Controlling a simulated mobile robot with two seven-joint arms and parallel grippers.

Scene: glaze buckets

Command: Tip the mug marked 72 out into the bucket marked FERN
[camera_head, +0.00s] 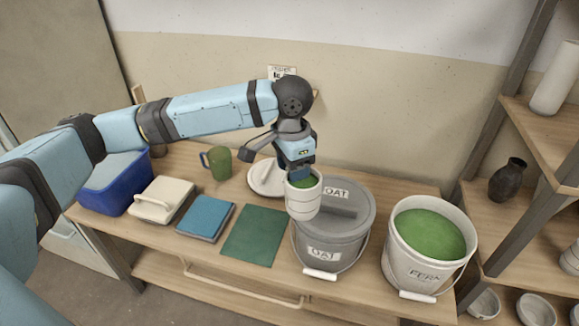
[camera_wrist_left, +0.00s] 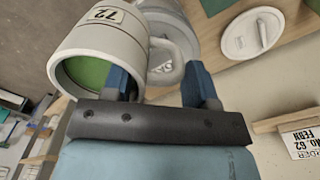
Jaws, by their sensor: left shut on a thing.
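The white mug marked 72 (camera_head: 303,205) is in my left gripper (camera_head: 299,172), with green glaze showing inside its mouth. It is in front of the grey lidded OAT bucket (camera_head: 330,245) in the head view and looks near upright. In the left wrist view the mug (camera_wrist_left: 105,45) shows its 72 label, and its handle lies between the fingers of my left gripper (camera_wrist_left: 160,88). The white FERN bucket (camera_head: 412,270) stands to the right, open, with green glaze inside. My right gripper is not in view.
A green mug (camera_head: 219,163), a blue bin (camera_head: 105,190), a white lidded box (camera_head: 160,200), a blue book (camera_head: 205,219) and a green mat (camera_head: 255,236) are on the table. A white lid (camera_head: 262,176) lies behind. A shelf with a dark vase (camera_head: 507,182) stands right.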

